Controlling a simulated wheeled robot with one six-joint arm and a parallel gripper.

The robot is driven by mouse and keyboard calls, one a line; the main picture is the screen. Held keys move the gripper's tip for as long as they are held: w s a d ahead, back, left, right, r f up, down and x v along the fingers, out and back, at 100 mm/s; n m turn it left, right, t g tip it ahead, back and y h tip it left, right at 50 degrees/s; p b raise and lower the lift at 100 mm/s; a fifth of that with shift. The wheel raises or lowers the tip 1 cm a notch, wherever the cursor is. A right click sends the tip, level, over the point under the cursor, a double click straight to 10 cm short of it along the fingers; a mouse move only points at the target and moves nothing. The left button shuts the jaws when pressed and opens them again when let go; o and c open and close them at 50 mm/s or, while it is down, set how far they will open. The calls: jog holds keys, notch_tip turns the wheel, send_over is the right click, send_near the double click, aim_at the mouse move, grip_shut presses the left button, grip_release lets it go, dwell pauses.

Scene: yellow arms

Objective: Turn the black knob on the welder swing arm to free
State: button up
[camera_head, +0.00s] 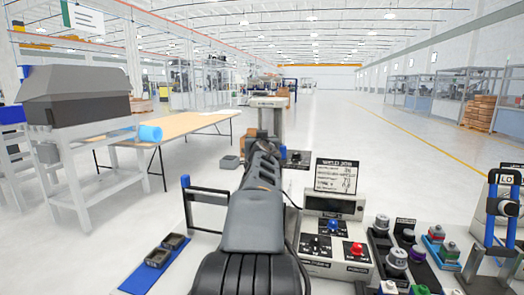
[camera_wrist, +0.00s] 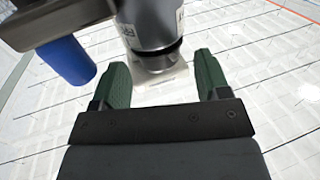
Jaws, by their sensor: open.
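My gripper (camera_wrist: 163,76) is open in the wrist view, with its two green fingers apart and nothing held. A dark grey cylinder (camera_wrist: 150,22) with a pale label stands just beyond the gap between the fingertips; I cannot tell whether it is the black knob. A dark grey bar (camera_wrist: 62,18) and a blue cylindrical handle (camera_wrist: 68,60) are at upper left, beside the left finger. In the head view a grey arm (camera_head: 208,196) with an upright blue handle (camera_head: 186,182) shows left of my arm, which hides its right part and my fingers.
A control box (camera_head: 335,232) with a WELD JOB sign (camera_head: 336,175) stands right of my arm, with several knobs and buttons. A blue tray (camera_head: 155,265) lies at lower left. A wooden-topped table (camera_head: 190,125) stands farther left. Open floor extends beyond.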

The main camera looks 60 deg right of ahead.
jog(key=p+v, duration=0.1)
jog(key=v, duration=0.9)
jog(key=shift+a, duration=0.2)
jog(key=shift+f, duration=0.1)
